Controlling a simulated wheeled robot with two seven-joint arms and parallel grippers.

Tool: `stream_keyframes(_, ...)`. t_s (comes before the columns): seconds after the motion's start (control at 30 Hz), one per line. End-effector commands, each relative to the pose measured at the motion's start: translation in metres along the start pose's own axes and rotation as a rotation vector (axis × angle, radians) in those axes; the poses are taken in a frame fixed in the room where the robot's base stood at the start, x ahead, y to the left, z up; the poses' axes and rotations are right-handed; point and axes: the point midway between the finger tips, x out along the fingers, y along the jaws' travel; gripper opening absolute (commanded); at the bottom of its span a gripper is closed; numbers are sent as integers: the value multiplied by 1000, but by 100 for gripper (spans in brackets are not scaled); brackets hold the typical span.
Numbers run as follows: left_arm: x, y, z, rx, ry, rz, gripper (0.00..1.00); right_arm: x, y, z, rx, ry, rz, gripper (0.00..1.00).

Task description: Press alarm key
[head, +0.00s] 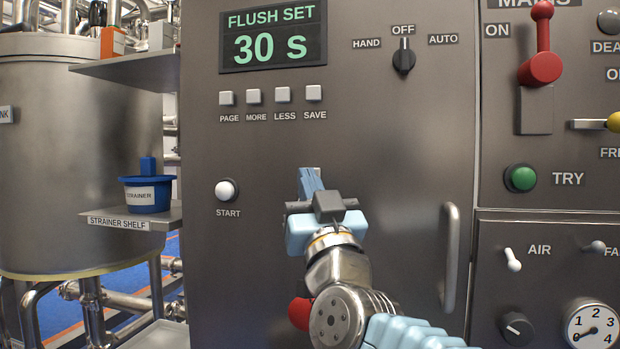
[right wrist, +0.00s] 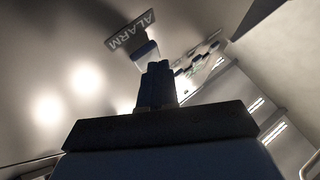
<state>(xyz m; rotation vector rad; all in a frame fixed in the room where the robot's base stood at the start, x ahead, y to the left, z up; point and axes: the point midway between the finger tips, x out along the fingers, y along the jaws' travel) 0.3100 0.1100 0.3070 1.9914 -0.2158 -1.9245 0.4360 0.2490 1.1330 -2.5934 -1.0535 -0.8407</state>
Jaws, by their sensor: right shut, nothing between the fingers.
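The ALARM label (right wrist: 131,32) shows at the top of the right wrist view, on the grey panel. Next to it is a small pale key with a bluish edge (right wrist: 146,51). My right gripper (head: 311,178) is shut and empty, in front of the grey cabinet panel, right of the START button. In the right wrist view its dark fingertips (right wrist: 157,68) are close to the key and overlap its lower edge; I cannot tell whether they touch. In the head view the key and its label do not show, and my gripper covers that part of the panel. My left gripper is not in view.
The white START button (head: 226,190) is left of my gripper. A red knob (head: 299,313) is partly hidden by my arm. A vertical handle (head: 451,257) stands out at the right. Small keys (head: 254,96) and a display (head: 272,38) are above. A blue strainer tub (head: 147,195) sits on the left shelf.

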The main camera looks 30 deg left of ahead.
Motion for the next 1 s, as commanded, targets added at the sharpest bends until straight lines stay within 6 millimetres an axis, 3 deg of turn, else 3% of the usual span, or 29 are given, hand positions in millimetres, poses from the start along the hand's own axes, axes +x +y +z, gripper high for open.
stream_keyframes(1.0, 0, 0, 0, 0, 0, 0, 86, 5, 5, 5, 0, 0, 1, 0)
